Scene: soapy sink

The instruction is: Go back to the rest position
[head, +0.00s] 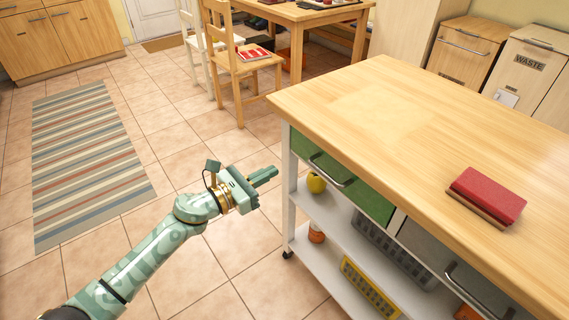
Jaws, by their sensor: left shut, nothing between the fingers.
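My left arm comes in from the lower left, pale green with brass-coloured rings. Its gripper (264,176) is shut and empty, held in the air over the tiled floor, to the left of the kitchen cart (345,115). The fingers point right, towards the cart's open side, and look apart from it. My right gripper is not in view.
A red sponge-like block (488,194) lies on the cart's wooden top, otherwise bare. Below are a green drawer (345,183), a yellow apple (316,183) and baskets. A wooden chair (236,70) stands behind. A striped rug (87,160) lies left; the floor between is free.

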